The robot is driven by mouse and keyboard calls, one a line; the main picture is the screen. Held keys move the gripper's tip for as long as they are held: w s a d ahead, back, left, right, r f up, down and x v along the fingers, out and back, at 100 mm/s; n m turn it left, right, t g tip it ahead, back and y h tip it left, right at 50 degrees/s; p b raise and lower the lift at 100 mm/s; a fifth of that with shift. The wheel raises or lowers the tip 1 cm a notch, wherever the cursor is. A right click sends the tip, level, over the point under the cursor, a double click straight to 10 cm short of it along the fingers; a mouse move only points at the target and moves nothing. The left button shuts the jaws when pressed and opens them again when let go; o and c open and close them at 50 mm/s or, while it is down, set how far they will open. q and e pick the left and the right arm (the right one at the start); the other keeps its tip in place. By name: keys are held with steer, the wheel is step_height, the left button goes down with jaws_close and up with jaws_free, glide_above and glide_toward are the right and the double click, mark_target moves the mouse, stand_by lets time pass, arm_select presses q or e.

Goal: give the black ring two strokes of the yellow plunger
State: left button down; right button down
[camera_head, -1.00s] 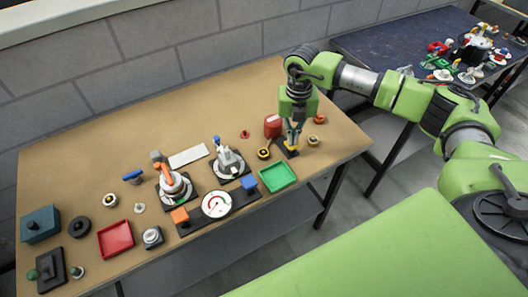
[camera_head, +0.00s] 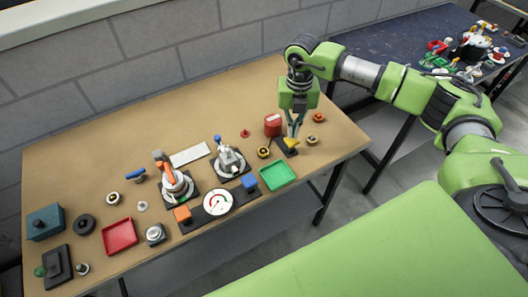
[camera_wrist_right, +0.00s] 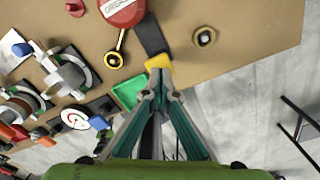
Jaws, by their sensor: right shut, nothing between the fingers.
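The yellow plunger (camera_head: 291,142) sits on a dark base strip (camera_head: 283,149) beside a red can (camera_head: 272,125). The plunger also shows in the right wrist view (camera_wrist_right: 158,62), just beyond my fingertips. My right gripper (camera_head: 294,135) is shut and empty, pointing down close above the plunger; I cannot tell whether it touches. A thick black ring (camera_head: 84,224) lies flat on the left of the table. A smaller yellow-and-black round part (camera_head: 264,153) is beside the can, at the end of a yellow rod in the wrist view (camera_wrist_right: 113,60). My left gripper is not in view.
A green tray (camera_head: 277,175) is in front of the plunger, near the table edge. A brass-coloured ring (camera_head: 313,140) is to its right. A gauge (camera_head: 217,202), clamps and a red tray (camera_head: 119,236) fill the middle and left. The table's back is mostly clear.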

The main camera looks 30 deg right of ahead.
mark_target(292, 140)
steer(key=shift+r+p, duration=1.55)
steer(key=shift+r, duration=0.95)
steer(key=shift+f, duration=0.1)
